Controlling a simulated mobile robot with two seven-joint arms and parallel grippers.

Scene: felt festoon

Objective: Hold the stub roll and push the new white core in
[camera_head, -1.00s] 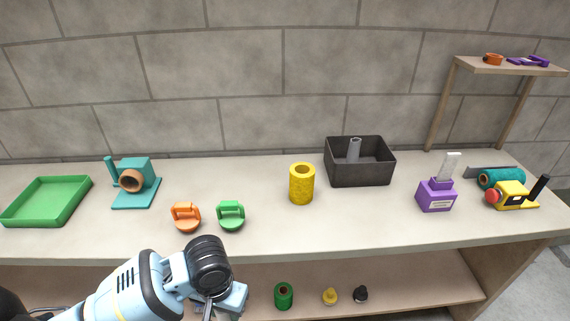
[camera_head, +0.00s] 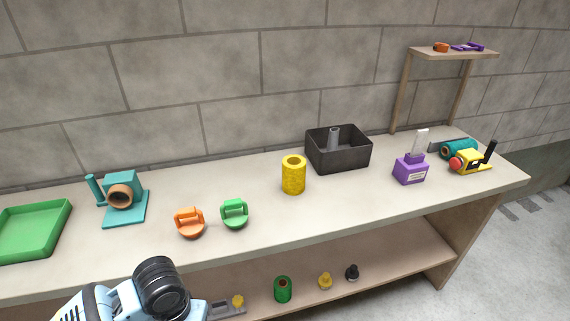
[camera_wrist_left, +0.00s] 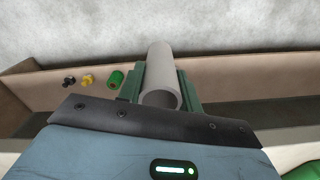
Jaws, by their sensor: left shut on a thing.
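In the left wrist view my left gripper (camera_wrist_left: 160,84) is shut on a pale grey-white hollow core (camera_wrist_left: 162,62). The core's near open end faces the camera, between green finger pads. In the head view my left arm is low at the left, in front of the bench; its fingers and the core cannot be made out there. A yellow roll (camera_head: 293,176) stands upright mid-bench. A teal roll (camera_head: 459,149) lies at the far right. I cannot tell which roll is the stub roll. My right gripper is in neither current view.
On the bench (camera_head: 340,213) are a green tray (camera_head: 30,230), teal device (camera_head: 124,198), orange (camera_head: 189,223) and green (camera_head: 235,213) handled pieces, dark box (camera_head: 338,152), purple block (camera_head: 410,170) and yellow-black tool (camera_head: 472,160). A green roll (camera_head: 283,289) stands on the lower shelf.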

